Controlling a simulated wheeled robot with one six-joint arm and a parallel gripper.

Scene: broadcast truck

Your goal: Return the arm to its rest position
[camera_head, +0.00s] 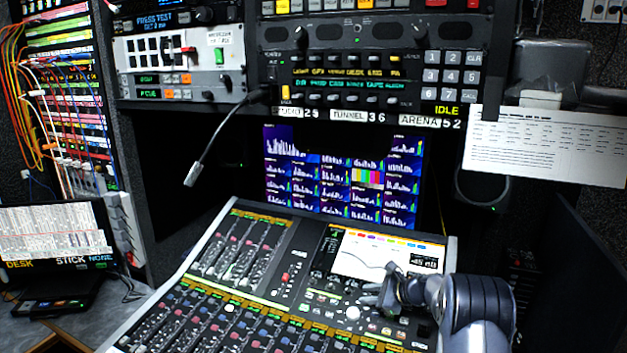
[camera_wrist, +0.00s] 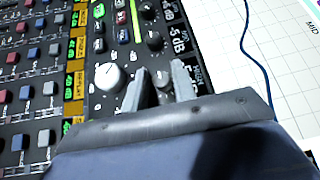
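My gripper (camera_head: 374,288) is over the right part of the mixing console (camera_head: 225,300), just below the console's lit screen (camera_head: 375,255). My arm reaches in from the lower right. In the wrist view my gripper (camera_wrist: 161,75) has its two grey fingers apart, with a gap between them. A small knob (camera_wrist: 164,80) on the panel shows in that gap. I cannot tell whether the fingers touch the panel. Nothing is held between them. A large white knob (camera_wrist: 110,76) is left of the fingers. No marked rest position shows.
A gooseneck microphone (camera_head: 225,135) hangs down left of the multiview monitor (camera_head: 340,180). A rack of control panels (camera_head: 370,60) overhangs the console. A paper sheet (camera_head: 548,145) hangs at right. Coloured patch cables (camera_head: 30,95) and a small monitor (camera_head: 55,235) are at left.

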